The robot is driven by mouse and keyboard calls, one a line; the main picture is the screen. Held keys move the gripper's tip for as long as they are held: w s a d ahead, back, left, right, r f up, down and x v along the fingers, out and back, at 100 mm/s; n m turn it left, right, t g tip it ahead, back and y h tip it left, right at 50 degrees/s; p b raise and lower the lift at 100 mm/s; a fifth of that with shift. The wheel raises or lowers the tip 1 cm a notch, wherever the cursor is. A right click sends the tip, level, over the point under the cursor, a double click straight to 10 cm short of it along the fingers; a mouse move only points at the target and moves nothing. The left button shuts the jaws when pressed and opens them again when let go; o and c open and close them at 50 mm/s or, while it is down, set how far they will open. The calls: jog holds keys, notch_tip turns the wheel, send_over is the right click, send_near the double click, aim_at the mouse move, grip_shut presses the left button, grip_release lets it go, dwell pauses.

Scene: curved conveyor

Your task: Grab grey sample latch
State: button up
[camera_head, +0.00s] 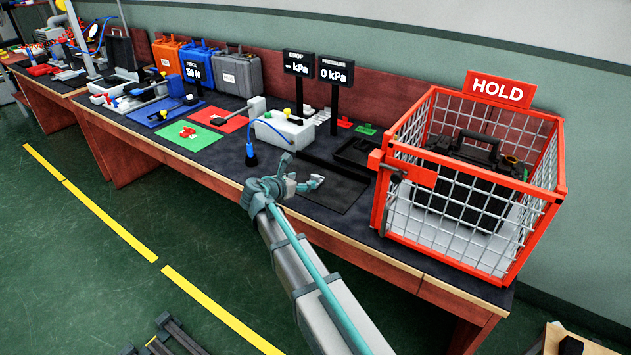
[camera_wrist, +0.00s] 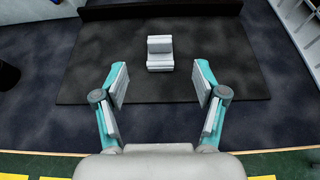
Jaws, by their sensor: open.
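The grey sample latch (camera_wrist: 160,53) is a small light grey stepped block on a black mat (camera_wrist: 90,75) on the bench. In the wrist view it stands ahead of my gripper (camera_wrist: 160,84), roughly centred between the two fingers. My gripper is open with nothing between its fingertips, and the latch lies beyond the tips. I cannot tell the exact height of the fingers above the mat.
A black tray (camera_head: 352,158) lies behind the mat. A red mesh HOLD cage (camera_head: 432,180) with a black case inside stands at the right. A white box (camera_head: 283,131) with a blue hose stands behind my gripper. Coloured mats and cases fill the bench's left side.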

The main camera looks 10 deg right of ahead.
aim_at(314, 176)
jog(key=x, duration=0.9)
jog(key=shift+f, duration=0.1)
jog(key=c, duration=1.2)
